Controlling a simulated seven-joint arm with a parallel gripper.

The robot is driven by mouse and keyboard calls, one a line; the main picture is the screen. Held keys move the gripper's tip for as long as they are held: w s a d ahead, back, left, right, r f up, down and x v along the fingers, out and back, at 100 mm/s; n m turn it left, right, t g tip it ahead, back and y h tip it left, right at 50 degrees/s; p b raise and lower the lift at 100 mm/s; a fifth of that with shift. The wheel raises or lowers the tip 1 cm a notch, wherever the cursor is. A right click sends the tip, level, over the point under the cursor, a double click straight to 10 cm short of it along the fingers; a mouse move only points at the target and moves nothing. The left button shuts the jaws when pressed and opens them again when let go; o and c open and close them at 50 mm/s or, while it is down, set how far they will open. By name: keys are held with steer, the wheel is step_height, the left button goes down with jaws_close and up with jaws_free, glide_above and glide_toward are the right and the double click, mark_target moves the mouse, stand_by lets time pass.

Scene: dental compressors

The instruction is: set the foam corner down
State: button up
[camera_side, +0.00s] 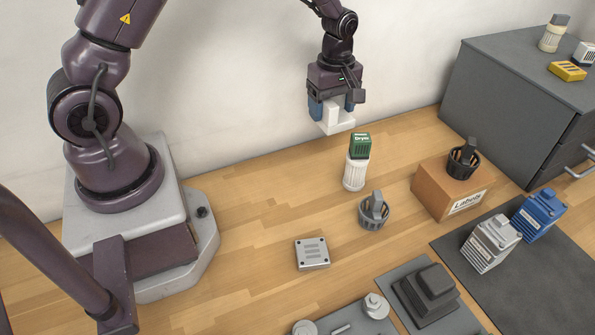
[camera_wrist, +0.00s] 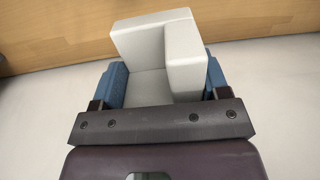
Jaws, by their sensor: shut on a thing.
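The foam corner (camera_side: 333,118) is a white block with raised walls, held in the air above the back of the wooden table. My gripper (camera_side: 338,106) is shut on it, with a blue finger on each side. In the wrist view the foam corner (camera_wrist: 160,60) sits between the two blue fingers of my gripper (camera_wrist: 165,85), its walls standing out past the fingertips. Its far side is hidden in both views.
A white canister with a green top (camera_side: 357,165) stands below and right of my gripper. A grey cup (camera_side: 374,212), a flat grey plate (camera_side: 312,253) and a Labels box (camera_side: 440,192) are nearby. Grey cabinet (camera_side: 500,90) stands right. Bare wood (camera_side: 265,205) lies left of the canister.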

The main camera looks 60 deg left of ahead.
glide_above(294, 170)
step_height(294, 170, down, 2)
steer(key=f, duration=0.1)
step_height(294, 170, down, 4)
steer(key=shift+r, duration=0.15)
steer(key=shift+f, duration=2.05)
steer(key=shift+f, duration=0.15)
steer(key=o, duration=0.9)
